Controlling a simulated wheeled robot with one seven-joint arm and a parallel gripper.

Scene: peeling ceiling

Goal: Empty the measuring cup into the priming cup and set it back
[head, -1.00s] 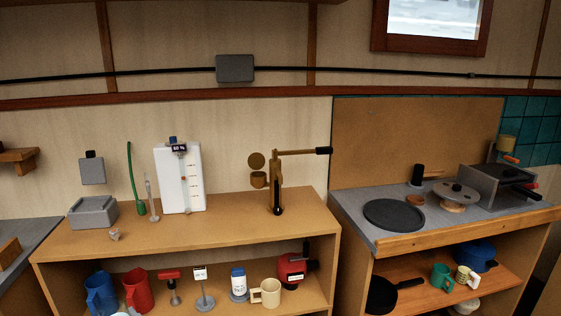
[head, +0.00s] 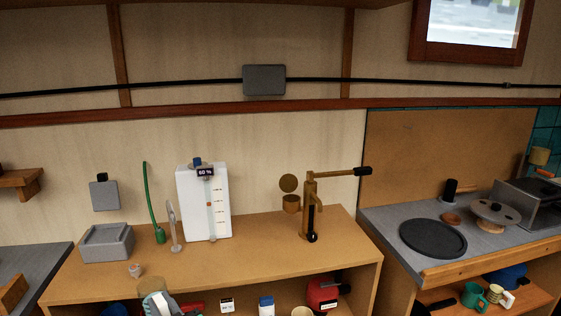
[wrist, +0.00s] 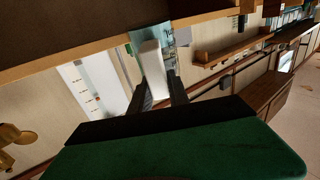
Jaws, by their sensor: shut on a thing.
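My gripper (wrist: 158,78) is shut on a pale white part, which looks like the handle of the measuring cup (wrist: 152,58). Light-blue translucent surface shows beyond it in the wrist view. In the head view the gripper (head: 163,305) and the pale cup (head: 153,286) are at the bottom edge, partly cut off, in front of the shelf unit. The cup's contents and exact tilt cannot be told. A small brass cup, apparently the priming cup (head: 291,204), is on the left of the brass hand pump (head: 310,208), below a round brass disc (head: 289,183). My gripper is left of and nearer than it.
The top is clear between tank and pump. A hob (head: 433,238) is at right.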

